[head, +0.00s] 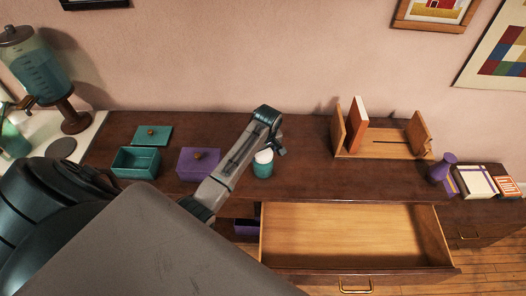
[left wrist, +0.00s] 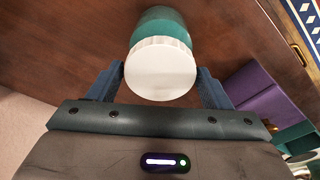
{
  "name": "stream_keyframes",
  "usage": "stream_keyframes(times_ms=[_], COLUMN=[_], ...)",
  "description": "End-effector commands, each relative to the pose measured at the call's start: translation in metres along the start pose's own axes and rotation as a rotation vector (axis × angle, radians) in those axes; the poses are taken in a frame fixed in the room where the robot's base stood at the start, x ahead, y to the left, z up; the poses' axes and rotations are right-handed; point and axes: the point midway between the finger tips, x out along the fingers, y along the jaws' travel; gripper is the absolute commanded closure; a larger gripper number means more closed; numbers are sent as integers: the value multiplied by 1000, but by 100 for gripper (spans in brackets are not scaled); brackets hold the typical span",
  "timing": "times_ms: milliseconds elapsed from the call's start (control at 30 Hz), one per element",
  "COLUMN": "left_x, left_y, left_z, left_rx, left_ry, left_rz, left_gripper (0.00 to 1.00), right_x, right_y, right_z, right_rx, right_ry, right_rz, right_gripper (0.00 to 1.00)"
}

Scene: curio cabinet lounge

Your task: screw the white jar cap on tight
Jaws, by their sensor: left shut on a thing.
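A teal jar (head: 262,171) stands upright on the dark wooden cabinet top, with a white cap (head: 264,156) on its mouth. My left gripper (head: 272,146) is at the cap from above and is shut on it. In the left wrist view the round white cap (left wrist: 162,72) sits between the two blue-grey fingers of the left gripper (left wrist: 161,68), with the teal jar (left wrist: 163,22) behind it. How tightly the cap is seated cannot be told. My right gripper is not in view.
A purple box (head: 198,165), an open teal box (head: 136,163) and its lid (head: 152,136) lie left of the jar. A wooden book rack (head: 385,147) stands right. An empty drawer (head: 350,232) is pulled out in front. A purple vase (head: 441,168) stands far right.

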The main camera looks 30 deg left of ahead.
Motion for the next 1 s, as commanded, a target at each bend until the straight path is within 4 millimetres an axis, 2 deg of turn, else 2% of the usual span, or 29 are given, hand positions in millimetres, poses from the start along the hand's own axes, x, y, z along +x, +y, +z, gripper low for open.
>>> stream_keyframes(times_ms=[1000], left_x=[1], left_y=[0], left_z=[0], left_rx=[1381], left_ry=[0], left_rz=[210], left_gripper=[69], right_x=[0], right_y=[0], right_z=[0], right_rx=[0], right_ry=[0], right_rz=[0], right_gripper=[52])
